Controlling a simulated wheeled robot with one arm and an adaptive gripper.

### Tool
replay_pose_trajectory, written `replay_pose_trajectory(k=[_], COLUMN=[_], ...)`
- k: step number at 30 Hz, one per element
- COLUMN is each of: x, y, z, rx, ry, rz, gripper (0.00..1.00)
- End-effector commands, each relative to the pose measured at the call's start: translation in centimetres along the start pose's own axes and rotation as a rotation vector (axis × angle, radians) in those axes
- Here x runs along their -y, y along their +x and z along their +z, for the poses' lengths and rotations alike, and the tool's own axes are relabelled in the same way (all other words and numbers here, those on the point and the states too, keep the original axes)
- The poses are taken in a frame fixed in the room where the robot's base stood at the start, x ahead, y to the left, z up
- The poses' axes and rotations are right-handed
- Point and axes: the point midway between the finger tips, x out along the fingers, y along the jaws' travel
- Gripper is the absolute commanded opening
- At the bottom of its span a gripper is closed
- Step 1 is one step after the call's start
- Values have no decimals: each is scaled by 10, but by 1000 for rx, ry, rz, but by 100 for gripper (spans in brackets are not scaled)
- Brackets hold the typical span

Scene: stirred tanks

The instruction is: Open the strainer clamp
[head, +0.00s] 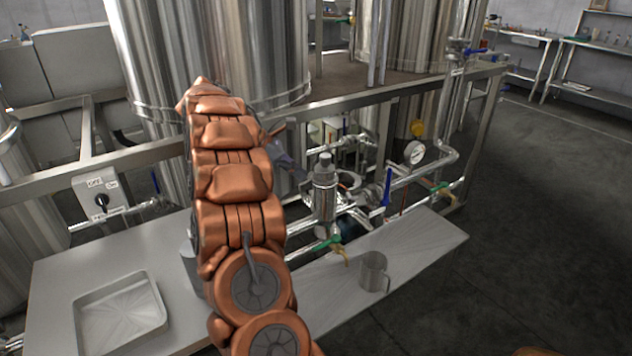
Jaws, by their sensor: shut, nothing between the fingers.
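The strainer (325,198) is an upright steel cylinder with a knob-like top, set in the pipework right of the middle in the head view. A clamp band seems to ring its upper body, but it is too small to tell its handle or whether it is open. My gripper (299,174) shows only in part as a dark grey shape behind my copper arm. It is shut and empty, with its tip just left of the strainer's upper body. I cannot tell whether it touches the strainer.
A steel shelf (425,246) below holds a metal jug (373,272) and a shallow tray (120,318). Green-handled (327,243) and blue-handled (387,186) valves and a gauge (414,152) crowd the strainer. The right floor is clear.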

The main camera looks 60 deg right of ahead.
Motion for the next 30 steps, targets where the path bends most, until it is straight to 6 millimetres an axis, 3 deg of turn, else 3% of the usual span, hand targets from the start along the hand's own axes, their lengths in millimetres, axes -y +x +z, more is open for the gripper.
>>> replay_pose_trajectory(k=[18,30], x=[1,0], y=[97,119], z=[2,26], rx=[-2,-2], ry=[-2,-2], rz=[0,5], gripper=[0,0])
